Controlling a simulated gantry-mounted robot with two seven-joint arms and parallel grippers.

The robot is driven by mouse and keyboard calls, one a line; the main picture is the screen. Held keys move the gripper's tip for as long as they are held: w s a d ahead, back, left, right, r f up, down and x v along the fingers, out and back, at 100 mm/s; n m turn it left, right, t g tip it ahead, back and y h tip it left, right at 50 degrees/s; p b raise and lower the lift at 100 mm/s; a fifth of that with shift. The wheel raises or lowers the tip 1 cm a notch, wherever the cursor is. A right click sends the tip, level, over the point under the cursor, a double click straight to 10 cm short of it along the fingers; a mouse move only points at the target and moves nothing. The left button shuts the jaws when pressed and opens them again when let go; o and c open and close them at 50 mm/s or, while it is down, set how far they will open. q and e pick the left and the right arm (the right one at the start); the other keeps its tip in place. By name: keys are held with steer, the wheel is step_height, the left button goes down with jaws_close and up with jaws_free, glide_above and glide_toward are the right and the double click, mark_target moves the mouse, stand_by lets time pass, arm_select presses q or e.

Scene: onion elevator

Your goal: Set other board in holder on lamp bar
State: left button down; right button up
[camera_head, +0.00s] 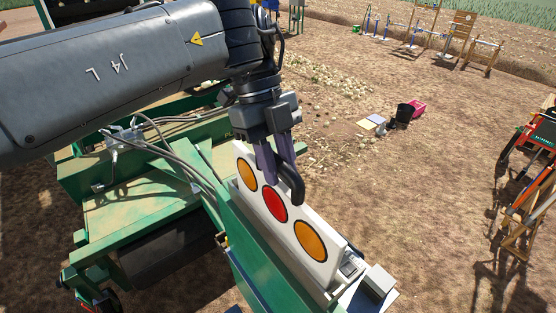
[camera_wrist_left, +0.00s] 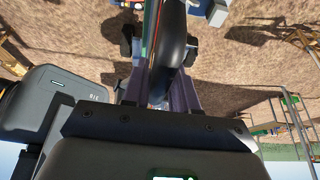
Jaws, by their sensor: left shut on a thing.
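A long white lamp board (camera_head: 316,262) with two orange discs and a red disc between them stands along the green bar (camera_head: 262,262) of the machine. My right gripper is not in view.
A small grey block (camera_head: 379,281) is at the bar's near end. Green machine decks (camera_head: 150,200) with grey hoses lie left of the board. Bare soil is open to the right, with a black bucket (camera_head: 404,112) and pink crate (camera_head: 418,107) farther off.

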arm_select(q)
steer(key=shift+f, duration=0.7)
stand_by(0.3)
steer(key=shift+f+b, duration=0.3)
steer(key=c, duration=0.8)
jaws_free()
steer(key=shift+o, duration=0.2)
steer(key=shift+f, duration=0.1)
steer(key=o, duration=0.3)
steer(key=shift+o, duration=0.2)
